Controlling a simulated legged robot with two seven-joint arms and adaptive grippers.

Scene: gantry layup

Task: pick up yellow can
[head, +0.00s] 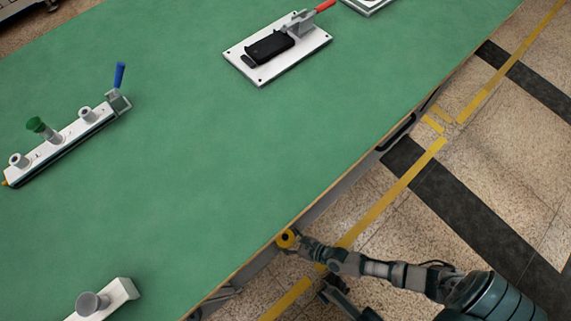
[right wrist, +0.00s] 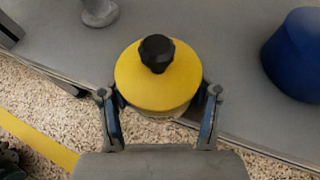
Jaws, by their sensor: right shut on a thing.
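My right gripper (head: 294,240) is shut on the can. In the right wrist view its fingers (right wrist: 160,98) are on the can's left and right sides. The can's lower part is mostly hidden.
The green table (head: 220,150) has wide clear room in its middle. A white fixture with a black part (head: 270,47) is at the back, and a white rail with a blue handle (head: 70,140) at left. A blue object (right wrist: 295,55) stands on a grey surface (right wrist: 215,40) right of the can.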

